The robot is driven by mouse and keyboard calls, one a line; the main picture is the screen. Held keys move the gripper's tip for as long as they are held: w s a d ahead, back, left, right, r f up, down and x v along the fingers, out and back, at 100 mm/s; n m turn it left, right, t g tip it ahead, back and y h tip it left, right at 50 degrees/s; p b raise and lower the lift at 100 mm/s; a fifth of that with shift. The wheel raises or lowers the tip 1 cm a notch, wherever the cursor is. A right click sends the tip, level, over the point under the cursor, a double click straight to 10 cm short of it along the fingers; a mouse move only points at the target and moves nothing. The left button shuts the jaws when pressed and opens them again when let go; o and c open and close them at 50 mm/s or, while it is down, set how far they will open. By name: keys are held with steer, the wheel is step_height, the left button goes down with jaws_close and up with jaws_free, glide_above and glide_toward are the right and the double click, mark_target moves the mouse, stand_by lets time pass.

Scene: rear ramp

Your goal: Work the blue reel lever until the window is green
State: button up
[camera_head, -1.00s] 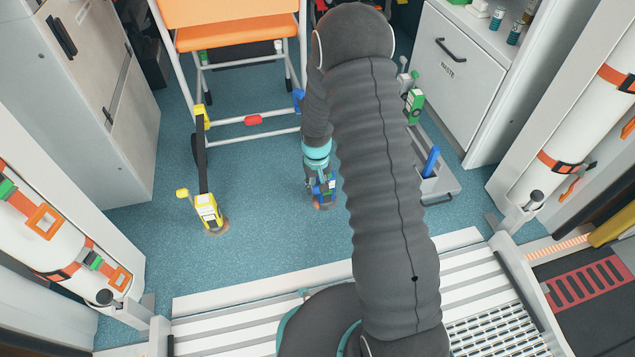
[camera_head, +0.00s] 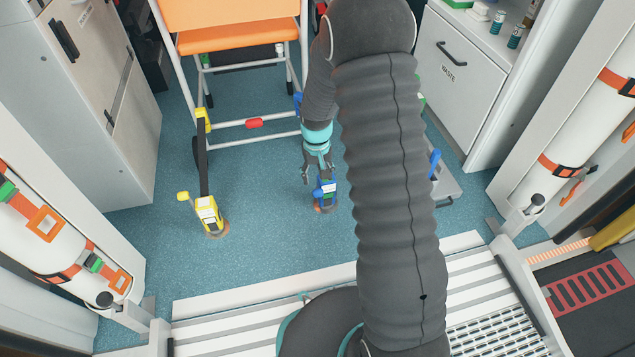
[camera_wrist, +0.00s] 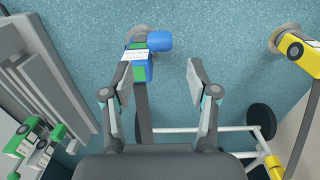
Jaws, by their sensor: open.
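The blue reel (camera_head: 326,190) stands on the floor at the end of a dark strap, in front of the orange chair. In the wrist view its blue body (camera_wrist: 143,66) has a white label, green patches and a rounded blue lever (camera_wrist: 158,41) sticking out to the right. I cannot tell which green patch, if any, is the window. My gripper (camera_head: 313,176) is open and empty, just left of the reel in the head view. In the wrist view my gripper (camera_wrist: 159,82) has its left finger overlapping the reel's edge in the picture; contact is unclear. The lever lies beyond the fingertips.
A yellow reel (camera_head: 207,212) stands to the left on its own strap. The orange chair (camera_head: 228,40) has a low white frame. A green reel (camera_wrist: 28,138) and a grey slotted base (camera_wrist: 45,85) are at the wrist view's left. The waste cabinet (camera_head: 455,75) is at right.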

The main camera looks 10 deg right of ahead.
mark_target(318, 191)
step_height(318, 191, up, 5)
steer(key=shift+r, duration=0.1)
stand_by(0.4)
steer(key=f, duration=0.8)
steer(key=f+p, duration=0.1)
steer(key=f, duration=0.3)
steer(key=shift+s+f, duration=0.4)
steer(key=shift+d, duration=0.1)
jaws_close()
